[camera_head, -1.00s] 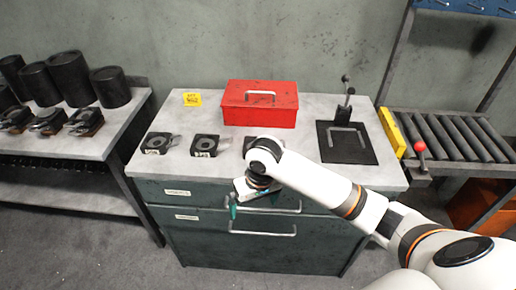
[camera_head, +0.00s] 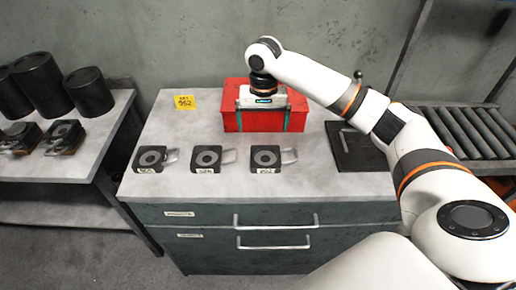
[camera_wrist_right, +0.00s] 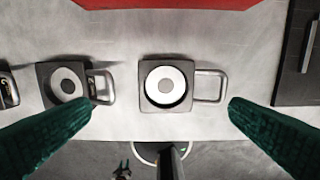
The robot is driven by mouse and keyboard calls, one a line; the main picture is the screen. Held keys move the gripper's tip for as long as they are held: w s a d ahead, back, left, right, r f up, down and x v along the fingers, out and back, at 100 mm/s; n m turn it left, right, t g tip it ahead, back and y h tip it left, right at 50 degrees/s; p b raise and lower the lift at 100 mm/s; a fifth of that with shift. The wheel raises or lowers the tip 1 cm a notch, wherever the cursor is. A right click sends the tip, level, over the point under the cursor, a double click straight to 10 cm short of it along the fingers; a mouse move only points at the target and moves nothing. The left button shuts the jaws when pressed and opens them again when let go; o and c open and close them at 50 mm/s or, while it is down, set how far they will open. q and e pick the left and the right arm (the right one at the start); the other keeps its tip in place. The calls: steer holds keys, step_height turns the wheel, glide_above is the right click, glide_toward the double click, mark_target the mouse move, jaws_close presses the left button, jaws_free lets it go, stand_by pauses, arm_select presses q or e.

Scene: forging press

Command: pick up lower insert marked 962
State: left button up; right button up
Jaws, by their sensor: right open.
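Three dark square inserts with grey rings and metal handles lie in a row on the cabinet top: a left one (camera_head: 150,158), a middle one (camera_head: 207,157) and a right one (camera_head: 265,157). Each has a small white label on its front, too small to read surely, so I cannot tell which is 962. My right gripper (camera_head: 263,124) is open and empty, raised in front of the red box. In the right wrist view, the right insert (camera_wrist_right: 166,86) shows below and between my spread green fingers (camera_wrist_right: 160,108), apart from them. My left gripper is not in view.
The red toolbox (camera_head: 309,108) stands behind my right gripper. A yellow tag (camera_head: 185,102) lies at the back left. A black pad (camera_head: 365,148) with a handle lies to the right. A roller conveyor (camera_head: 470,130) and a side table (camera_head: 70,165) with dark cylinders flank the cabinet.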

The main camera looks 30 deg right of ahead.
glide_above(265, 158)
steer(key=f, duration=0.5)
steer(key=shift+s+a+p, duration=0.25)
steer(key=shift+p, duration=0.1)
steer(key=shift+f, duration=0.4)
steer(key=shift+w+f, duration=0.15)
steer(key=shift+f, duration=0.1)
steer(key=f+p, duration=0.1)
steer(key=f, duration=0.3)
steer(key=shift+d+f, duration=0.2)
steer(key=shift+f, duration=0.35)
steer(key=shift+c, duration=0.3)
steer(key=c, duration=0.3)
steer(key=shift+r, duration=0.1)
steer(key=c, duration=1.5)
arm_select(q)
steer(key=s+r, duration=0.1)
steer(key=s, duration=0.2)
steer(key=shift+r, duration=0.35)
arm_select(e)
steer(key=shift+r, duration=0.1)
steer(key=shift+c, duration=0.5)
